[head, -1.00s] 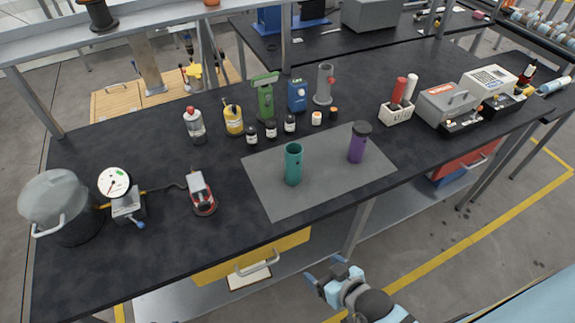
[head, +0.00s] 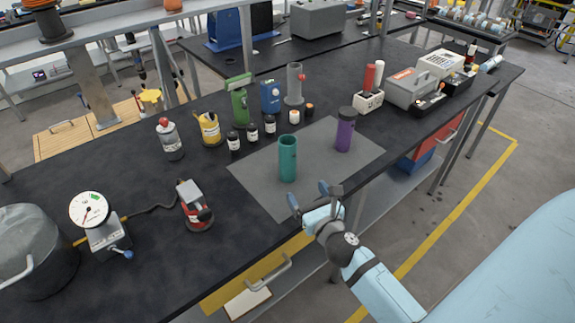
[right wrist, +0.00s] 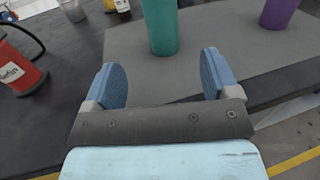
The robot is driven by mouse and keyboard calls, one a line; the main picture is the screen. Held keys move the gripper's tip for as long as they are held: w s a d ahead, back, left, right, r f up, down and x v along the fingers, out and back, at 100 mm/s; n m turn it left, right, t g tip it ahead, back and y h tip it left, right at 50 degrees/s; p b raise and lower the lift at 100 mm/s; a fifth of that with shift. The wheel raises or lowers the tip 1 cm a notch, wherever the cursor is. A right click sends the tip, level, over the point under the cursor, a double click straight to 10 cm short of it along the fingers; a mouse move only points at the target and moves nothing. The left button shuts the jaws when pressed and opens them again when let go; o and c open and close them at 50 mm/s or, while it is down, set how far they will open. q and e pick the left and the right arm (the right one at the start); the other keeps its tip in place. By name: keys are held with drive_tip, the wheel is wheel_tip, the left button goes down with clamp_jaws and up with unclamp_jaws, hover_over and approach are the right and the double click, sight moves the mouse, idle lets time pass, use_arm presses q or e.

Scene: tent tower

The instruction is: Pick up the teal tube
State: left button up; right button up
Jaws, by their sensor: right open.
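The teal tube (head: 287,160) stands upright on a grey mat (head: 262,190) on the black workbench, its open end up. It also shows in the right wrist view (right wrist: 160,28), ahead of and between the two fingers, with its top cut off. My right gripper (head: 309,195) is open and empty at the front edge of the bench, in front of the tube and apart from it. Its two blue fingers (right wrist: 162,78) are spread in the right wrist view. My left gripper is not in view.
Several small bottles (head: 252,132) stand behind the mat. A red device (head: 196,207) and a pressure gauge (head: 90,210) are at left. The mat's front part is clear.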

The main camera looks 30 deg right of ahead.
sight(292, 169)
drive_tip(key=shift+w+d+m, duration=0.25)
drive_tip(key=shift+w+m, duration=0.05)
drive_tip(key=shift+w, duration=0.1)
drive_tip(key=w, duration=0.4)
drive_tip(key=w+d+p, duration=0.1)
drive_tip(key=w, duration=0.2)
drive_tip(key=shift+w+d+f, duration=0.1)
drive_tip(key=shift+w+d, duration=0.2)
drive_tip(key=shift+w, duration=1.25)
drive_tip(key=shift+w+d, duration=0.2)
drive_tip(key=shift+w, duration=1.2)
drive_tip(key=c, duration=1.2)
drive_tip(key=shift+r, duration=0.25)
